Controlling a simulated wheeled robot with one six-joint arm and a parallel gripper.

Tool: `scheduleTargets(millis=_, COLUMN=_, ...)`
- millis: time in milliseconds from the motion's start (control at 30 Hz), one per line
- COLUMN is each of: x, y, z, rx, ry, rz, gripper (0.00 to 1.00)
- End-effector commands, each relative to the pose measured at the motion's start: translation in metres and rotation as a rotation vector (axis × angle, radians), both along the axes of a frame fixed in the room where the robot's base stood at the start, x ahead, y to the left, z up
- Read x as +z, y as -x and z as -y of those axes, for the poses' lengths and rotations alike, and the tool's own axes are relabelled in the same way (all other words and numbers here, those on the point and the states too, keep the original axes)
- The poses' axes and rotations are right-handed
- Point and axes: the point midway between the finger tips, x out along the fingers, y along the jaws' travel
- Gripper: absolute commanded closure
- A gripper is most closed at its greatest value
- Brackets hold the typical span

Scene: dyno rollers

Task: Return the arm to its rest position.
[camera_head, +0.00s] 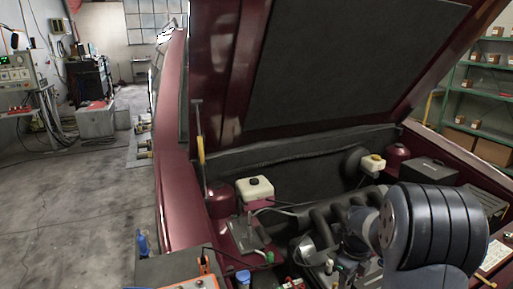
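A thick dark grey, ribbed joint of my arm (430,228) fills the lower right, in front of the open engine bay. A lighter grey round link shows at its left side. My gripper does not show in this view, so I cannot see whether it is open or holds anything. The rest of the arm is cut off by the lower edge or hidden behind the joint.
A dark red car stands with its hood (350,65) raised. The engine bay holds a white reservoir (255,189) and a smaller one (373,163). A thin rod with a yellow part (201,150) stands at the left fender. Open floor (70,205) lies left.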

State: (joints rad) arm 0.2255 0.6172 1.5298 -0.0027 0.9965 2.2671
Motion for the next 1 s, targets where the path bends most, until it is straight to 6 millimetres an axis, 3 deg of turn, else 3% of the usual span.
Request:
scheduleTargets(millis=33, x=0.014, y=0.0, z=0.0, rx=0.0, ry=0.001, rz=0.002, gripper=0.66)
scheduleTargets(millis=200, x=0.038, y=0.0, z=0.0, rx=0.0, ry=0.0, rz=0.0, gripper=0.66)
scheduleTargets(millis=800, x=0.116, y=0.0, z=0.0, rx=0.0, ry=0.0, rz=0.001, gripper=0.66)
scheduleTargets(millis=1000, x=0.134, y=0.0, z=0.0, rx=0.0, ry=0.0, rz=0.0, gripper=0.66)
